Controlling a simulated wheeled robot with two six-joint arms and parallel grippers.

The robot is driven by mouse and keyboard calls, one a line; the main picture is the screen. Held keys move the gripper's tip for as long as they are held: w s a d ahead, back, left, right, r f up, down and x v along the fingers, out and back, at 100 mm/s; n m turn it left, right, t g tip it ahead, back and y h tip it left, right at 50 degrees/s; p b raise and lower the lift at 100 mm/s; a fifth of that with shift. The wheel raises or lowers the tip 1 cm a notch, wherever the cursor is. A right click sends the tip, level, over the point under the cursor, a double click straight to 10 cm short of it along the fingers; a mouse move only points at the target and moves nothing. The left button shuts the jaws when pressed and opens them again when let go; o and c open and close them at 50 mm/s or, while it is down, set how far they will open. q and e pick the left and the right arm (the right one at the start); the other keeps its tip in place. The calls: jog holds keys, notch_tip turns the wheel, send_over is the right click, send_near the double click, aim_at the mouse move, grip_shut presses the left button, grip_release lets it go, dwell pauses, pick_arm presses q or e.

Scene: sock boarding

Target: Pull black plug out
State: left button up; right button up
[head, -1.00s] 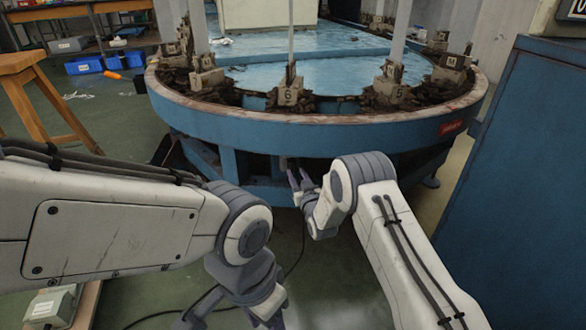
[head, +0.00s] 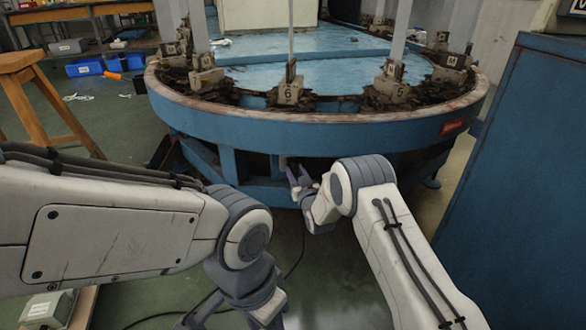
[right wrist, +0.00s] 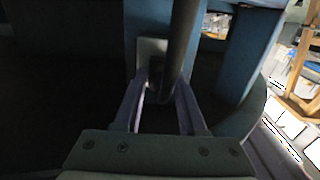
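The dark plug (right wrist: 154,88) shows dimly in the right wrist view, close to a pale grey socket plate (right wrist: 152,47). Where plug and plate meet is too dark to make out. My right gripper (right wrist: 162,88) has its two purple fingers apart, one on each side of the dark plug area; I see no clear contact. In the head view the right gripper (head: 298,174) is low at the blue machine's front, below its rim. My left gripper (head: 268,312) is at the bottom of the head view, partly cut off, its fingertips unclear.
A dark upright tube or cable (right wrist: 181,38) runs just in front of the plate. Blue supports (right wrist: 245,55) stand beside it. The round blue machine (head: 330,135) overhangs the right gripper. A blue cabinet (head: 520,190) stands at right, a wooden stool (head: 45,100) at left.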

jog(key=shift+b+x, duration=1)
jog(key=shift+x, duration=0.4)
jog(key=shift+s, duration=0.2)
jog(key=shift+c, duration=0.3)
jog(key=c, duration=0.5)
jog(key=o, duration=0.7)
jog(key=shift+p, duration=0.3)
